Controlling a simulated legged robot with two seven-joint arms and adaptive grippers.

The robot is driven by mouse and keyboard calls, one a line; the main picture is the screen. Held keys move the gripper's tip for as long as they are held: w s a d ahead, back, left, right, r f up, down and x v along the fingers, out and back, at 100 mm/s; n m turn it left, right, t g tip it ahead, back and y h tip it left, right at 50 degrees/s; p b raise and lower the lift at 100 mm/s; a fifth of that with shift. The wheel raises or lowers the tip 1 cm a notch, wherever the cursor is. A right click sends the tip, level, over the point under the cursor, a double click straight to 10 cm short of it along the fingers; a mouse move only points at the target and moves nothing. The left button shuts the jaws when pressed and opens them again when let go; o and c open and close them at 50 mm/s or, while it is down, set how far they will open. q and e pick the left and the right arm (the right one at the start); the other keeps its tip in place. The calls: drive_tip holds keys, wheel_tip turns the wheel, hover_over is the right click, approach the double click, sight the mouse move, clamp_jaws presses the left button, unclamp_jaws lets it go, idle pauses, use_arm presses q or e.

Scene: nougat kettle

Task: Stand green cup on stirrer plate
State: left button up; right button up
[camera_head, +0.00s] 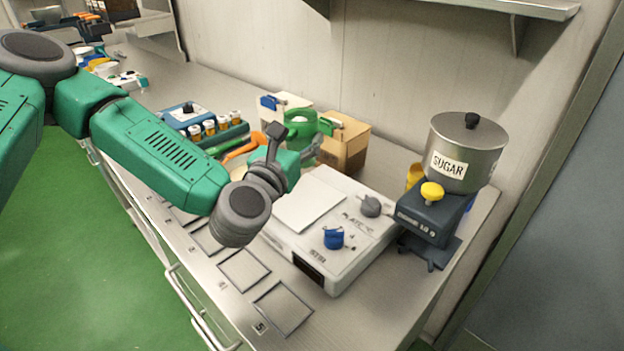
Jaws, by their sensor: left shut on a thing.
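The green cup (302,121) is in my left gripper (296,139), which is shut on it. The gripper hides part of the cup, so I cannot tell exactly how upright it is. The stirrer plate (338,262) is a white box with a pale square top (310,206), a blue knob (333,238) and a grey knob (370,206). The cup shows behind the plate's far left edge, apart from the square top in the picture. The square top is bare. My right gripper is not in view.
A sugar dispenser (466,155) on a dark base stands right of the plate. A rack with several orange-brown vials (208,128) and an orange curved item (243,146) are to the left. Marked squares (283,307) line the front edge.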

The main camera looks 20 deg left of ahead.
use_arm(q)
drive_tip(key=f, duration=0.5)
drive_tip(key=shift+s+d+f, duration=0.1)
drive_tip(key=shift+s+d, duration=0.05)
drive_tip(key=shift+d, duration=0.15)
drive_tip(key=shift+f, duration=0.35)
wheel_tip(320, 180, down, 3)
drive_tip(key=shift+a, duration=0.1)
drive_tip(key=shift+a+f, duration=0.15)
drive_tip(key=shift+f, duration=0.05)
drive_tip(key=o, duration=1.5)
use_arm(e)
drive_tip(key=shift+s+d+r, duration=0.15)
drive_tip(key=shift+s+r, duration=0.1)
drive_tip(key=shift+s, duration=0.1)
